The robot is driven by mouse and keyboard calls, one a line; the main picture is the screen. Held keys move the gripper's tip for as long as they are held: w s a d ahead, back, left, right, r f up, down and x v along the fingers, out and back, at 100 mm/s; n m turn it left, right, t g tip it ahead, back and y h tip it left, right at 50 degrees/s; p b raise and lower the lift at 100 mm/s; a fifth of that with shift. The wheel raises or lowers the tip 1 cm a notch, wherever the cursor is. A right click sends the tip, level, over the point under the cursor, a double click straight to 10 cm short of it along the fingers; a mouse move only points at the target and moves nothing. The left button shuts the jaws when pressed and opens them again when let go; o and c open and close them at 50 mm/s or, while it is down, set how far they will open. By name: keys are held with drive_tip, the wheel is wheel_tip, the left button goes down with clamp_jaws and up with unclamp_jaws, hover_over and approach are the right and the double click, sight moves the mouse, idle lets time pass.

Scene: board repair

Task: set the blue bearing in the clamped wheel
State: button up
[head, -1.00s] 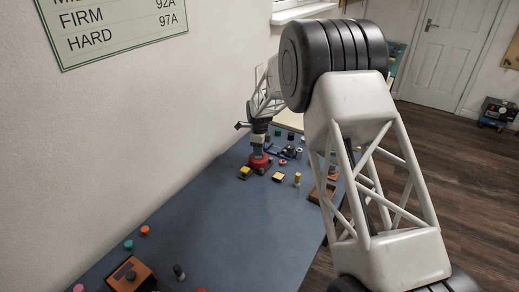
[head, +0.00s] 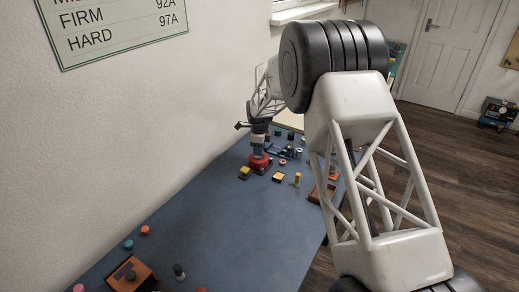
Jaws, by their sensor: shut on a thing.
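My gripper (head: 259,151) is at the far part of the blue-grey bench, pointing down right above a red wheel (head: 262,161). The red wheel sits on a dark red base, which looks like the clamp. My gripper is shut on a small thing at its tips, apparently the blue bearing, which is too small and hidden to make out. I cannot tell whether it touches the wheel.
A dark blue tool (head: 286,153) and small pieces lie behind to the right. The bench middle (head: 215,220) is clear.

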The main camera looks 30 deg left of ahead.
drive_tip(key=shift+f, duration=0.15)
drive_tip(key=shift+f, duration=0.35)
drive_tip(key=shift+f, duration=0.5)
idle(1.8)
drive_tip(key=o, duration=0.6)
drive_tip(key=shift+o, duration=0.2)
drive_tip(key=shift+r, duration=0.1)
drive_tip(key=shift+r, duration=5.4)
